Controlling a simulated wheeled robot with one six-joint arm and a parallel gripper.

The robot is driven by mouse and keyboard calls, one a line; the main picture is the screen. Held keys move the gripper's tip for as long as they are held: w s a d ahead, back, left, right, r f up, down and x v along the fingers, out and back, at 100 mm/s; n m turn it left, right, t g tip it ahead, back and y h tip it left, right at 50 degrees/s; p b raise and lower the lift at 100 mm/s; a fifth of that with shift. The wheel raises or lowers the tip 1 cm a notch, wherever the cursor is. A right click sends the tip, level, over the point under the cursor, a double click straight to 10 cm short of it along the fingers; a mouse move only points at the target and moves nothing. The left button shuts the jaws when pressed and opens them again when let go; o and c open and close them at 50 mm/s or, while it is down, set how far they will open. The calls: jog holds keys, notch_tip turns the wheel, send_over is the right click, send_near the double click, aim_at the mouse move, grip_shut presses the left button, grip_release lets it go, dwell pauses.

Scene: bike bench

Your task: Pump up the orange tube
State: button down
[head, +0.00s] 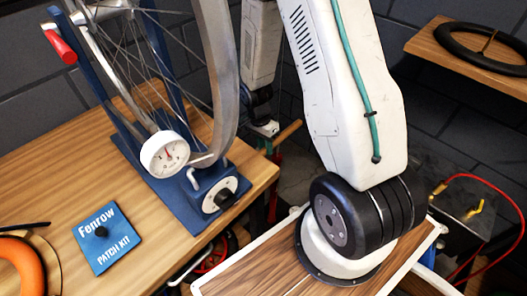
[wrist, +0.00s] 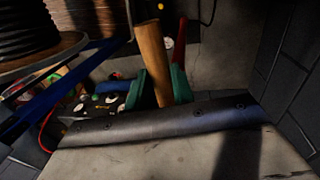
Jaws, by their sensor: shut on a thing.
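The orange tube (head: 22,265) lies on the wooden bench at the lower left edge, partly cut off. A black hose end lies beside it. A wooden handle (head: 287,133) shows beyond the bench's right edge, with a slim red body (head: 273,185) below it that looks like a floor pump. In the wrist view, my gripper (wrist: 160,88) has its green fingers shut on the wooden handle (wrist: 151,55). A red part (wrist: 181,48) shows behind the right finger. The pump's base and hose link to the tube are not clear.
A blue wheel stand (head: 205,195) with a round gauge (head: 164,154) and a blue patch kit (head: 107,237) are on the bench. A black tire (head: 480,50) lies on a shelf at the upper right. A red hose (head: 500,190) curves at the right.

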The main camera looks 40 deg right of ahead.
notch_tip(320, 180, up, 26)
dwell(0.3)
jog(key=c, duration=1.2)
grip_release()
jog(key=shift+r, duration=0.1)
notch_tip(320, 180, up, 8)
jog(key=w, duration=0.1)
jog(key=shift+w+a, duration=0.25)
jog(key=shift+a, duration=0.05)
jog(key=shift+c, duration=1.3)
jog(key=r, duration=0.2)
jog(key=w+r, duration=0.1)
jog(key=r, duration=0.5)
jog(key=shift+w+d, duration=0.2)
jog(key=shift+w, duration=0.05)
grip_shut()
notch_tip(320, 180, down, 14)
jog(key=s, duration=0.2)
jog(key=shift+s+d+r, duration=0.15)
jog(key=shift+s+d, duration=0.1)
jog(key=shift+s, duration=0.05)
